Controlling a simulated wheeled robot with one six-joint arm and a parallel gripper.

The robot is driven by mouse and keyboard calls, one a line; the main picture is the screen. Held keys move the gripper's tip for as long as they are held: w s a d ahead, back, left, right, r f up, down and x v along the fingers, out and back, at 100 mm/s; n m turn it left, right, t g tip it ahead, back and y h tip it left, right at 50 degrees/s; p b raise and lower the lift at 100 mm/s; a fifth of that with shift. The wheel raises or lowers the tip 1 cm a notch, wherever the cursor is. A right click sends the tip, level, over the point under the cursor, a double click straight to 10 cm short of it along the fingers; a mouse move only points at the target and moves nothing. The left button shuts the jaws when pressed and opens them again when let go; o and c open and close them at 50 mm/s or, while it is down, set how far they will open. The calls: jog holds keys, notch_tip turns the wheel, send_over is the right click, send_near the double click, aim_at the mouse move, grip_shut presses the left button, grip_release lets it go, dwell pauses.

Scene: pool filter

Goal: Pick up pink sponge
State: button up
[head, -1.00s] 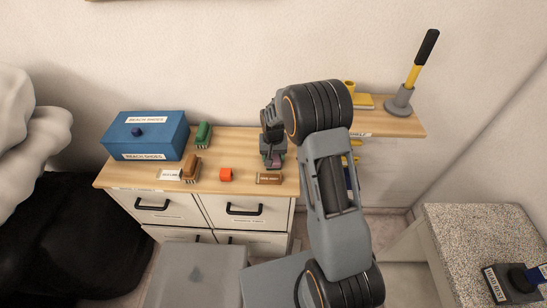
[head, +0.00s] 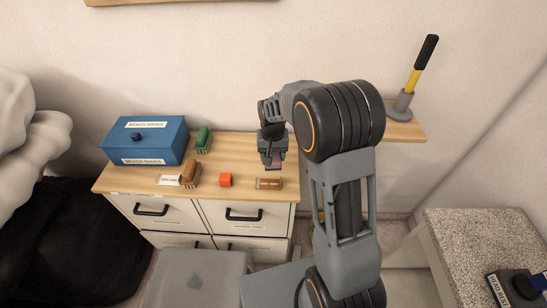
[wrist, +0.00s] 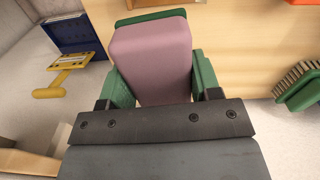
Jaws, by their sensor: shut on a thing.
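The pink sponge (wrist: 150,55) is a dull mauve block held between the two green finger pads of my gripper (wrist: 161,85) in the wrist view. A green strip shows behind its far end. In the head view the sponge (head: 277,161) shows as a small pink patch under my gripper (head: 271,160), mostly hidden by it. My gripper is shut on the sponge and appears to hold it above the right part of the wooden top.
A yellow-and-black handle (head: 422,65) stands in a grey holder at right. A speckled counter (head: 465,240) is at lower right.

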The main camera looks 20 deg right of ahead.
jog(key=s+a+r+b, duration=0.1)
jog(key=s+a+r, duration=0.2)
jog(key=s, duration=0.6)
notch_tip(320, 180, up, 2)
jog(key=shift+s+r, duration=0.2)
jog(key=shift+s, duration=0.15)
jog(key=shift+a, duration=0.1)
